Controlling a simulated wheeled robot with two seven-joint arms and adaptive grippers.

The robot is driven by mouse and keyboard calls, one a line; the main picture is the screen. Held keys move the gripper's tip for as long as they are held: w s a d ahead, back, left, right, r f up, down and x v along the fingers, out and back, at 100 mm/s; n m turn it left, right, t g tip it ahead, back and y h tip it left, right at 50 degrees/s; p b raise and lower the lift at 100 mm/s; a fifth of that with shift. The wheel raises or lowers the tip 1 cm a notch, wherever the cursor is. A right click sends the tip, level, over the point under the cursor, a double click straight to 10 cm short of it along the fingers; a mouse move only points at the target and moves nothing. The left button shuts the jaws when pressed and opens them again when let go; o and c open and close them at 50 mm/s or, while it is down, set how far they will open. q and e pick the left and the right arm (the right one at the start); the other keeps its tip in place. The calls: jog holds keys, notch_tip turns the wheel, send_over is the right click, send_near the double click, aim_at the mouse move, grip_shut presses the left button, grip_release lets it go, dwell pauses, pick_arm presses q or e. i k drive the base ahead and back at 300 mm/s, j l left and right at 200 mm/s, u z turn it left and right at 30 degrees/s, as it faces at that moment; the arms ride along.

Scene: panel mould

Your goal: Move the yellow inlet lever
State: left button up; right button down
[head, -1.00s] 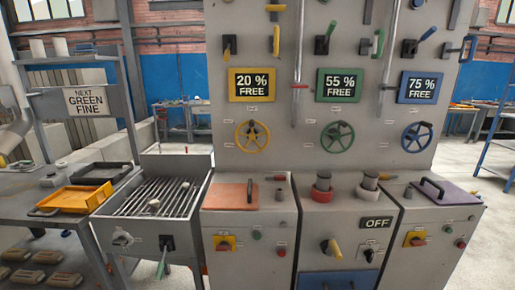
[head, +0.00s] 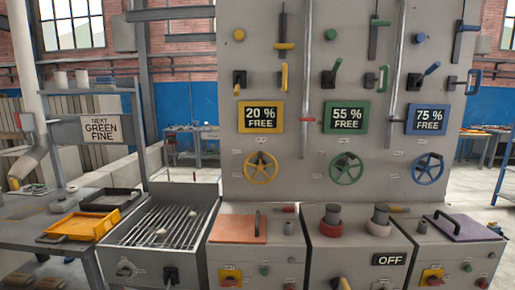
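The yellow lever (head: 241,86) sits on a black mounting plate at the upper left of the tall grey panel (head: 305,70). It appears to point down and toward me, while the green lever (head: 338,66) and blue lever (head: 432,69) in the same row tilt up to the right. The yellow "20 % FREE" sign (head: 261,117) is below it, with the yellow handwheel (head: 261,168) lower down. A yellow upright handle (head: 285,77) is just to its right. Neither of my grippers shows in the head view.
Grey cabinets stand at the panel's foot, one with an orange lid (head: 238,230), one with an "OFF" display (head: 391,259). A grated sink (head: 118,232) and a bench with a yellow tray (head: 78,225) are at left. The space before the upper panel looks clear.

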aim_at(237, 91)
jog(key=i+j, duration=0.2)
jog(key=j, duration=0.15)
jog(key=i+j, duration=0.45)
jog(key=j, duration=0.25)
